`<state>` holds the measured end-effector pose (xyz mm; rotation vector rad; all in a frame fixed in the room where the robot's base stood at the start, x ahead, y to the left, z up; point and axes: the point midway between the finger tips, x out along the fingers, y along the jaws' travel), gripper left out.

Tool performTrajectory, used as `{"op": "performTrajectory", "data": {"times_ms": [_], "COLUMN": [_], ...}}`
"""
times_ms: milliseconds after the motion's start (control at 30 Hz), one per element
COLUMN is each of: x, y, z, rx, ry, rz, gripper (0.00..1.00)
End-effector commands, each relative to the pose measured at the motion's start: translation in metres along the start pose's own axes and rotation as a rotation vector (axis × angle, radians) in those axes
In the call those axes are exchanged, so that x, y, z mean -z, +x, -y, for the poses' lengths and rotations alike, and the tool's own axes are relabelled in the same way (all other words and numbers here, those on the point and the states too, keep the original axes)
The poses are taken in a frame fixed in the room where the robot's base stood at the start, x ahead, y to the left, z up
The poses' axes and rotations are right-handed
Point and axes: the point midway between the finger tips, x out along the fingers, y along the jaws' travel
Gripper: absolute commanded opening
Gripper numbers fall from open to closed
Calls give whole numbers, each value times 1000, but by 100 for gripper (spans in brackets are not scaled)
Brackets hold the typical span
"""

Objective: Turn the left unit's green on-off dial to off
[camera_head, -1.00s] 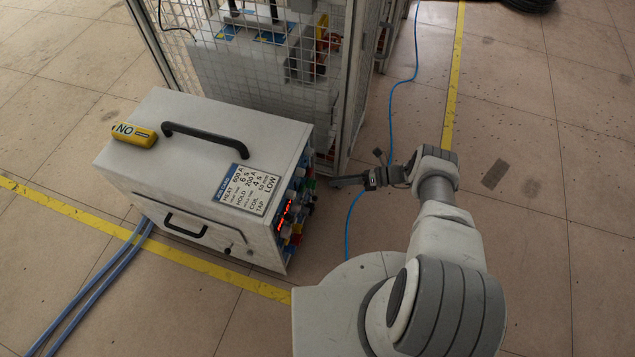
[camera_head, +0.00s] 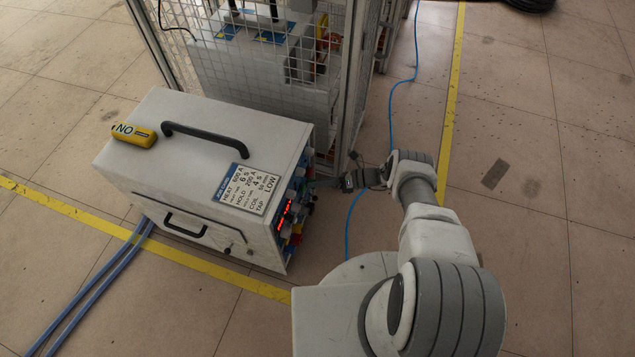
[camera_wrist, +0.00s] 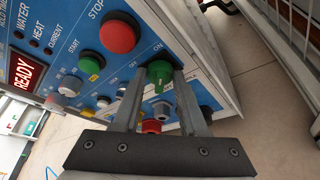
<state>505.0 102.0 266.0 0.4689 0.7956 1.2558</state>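The left unit (camera_head: 200,180) is a pale box whose blue control panel faces my arm; from above, the panel shows only at a steep angle. In the wrist view the green on-off dial (camera_wrist: 158,74) sits on the blue panel beside printed ON and OFF marks. Its exact setting is hard to read. My gripper (camera_wrist: 159,80) is open, its two fingers on either side of the dial. I cannot tell whether either finger touches it. In the head view my gripper (camera_head: 322,183) is close to the panel's far part.
In the wrist view a red stop button (camera_wrist: 120,34), a green start button (camera_wrist: 90,64), a grey knob (camera_wrist: 161,110) and a red knob (camera_wrist: 151,126) lie near the fingers. A mesh cage (camera_head: 345,90) stands behind the unit. A blue cable (camera_head: 391,100) crosses the floor.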

Motion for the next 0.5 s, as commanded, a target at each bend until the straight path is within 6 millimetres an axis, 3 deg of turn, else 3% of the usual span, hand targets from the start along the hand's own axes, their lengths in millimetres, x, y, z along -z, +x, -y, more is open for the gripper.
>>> {"op": "performTrajectory", "data": {"times_ms": [33,200,500], "x": [0,0,0], "y": [0,0,0], "z": [0,0,0], "rx": [0,0,8], "ry": [0,0,-19], "rz": [0,0,1], "gripper": [27,0,0]}}
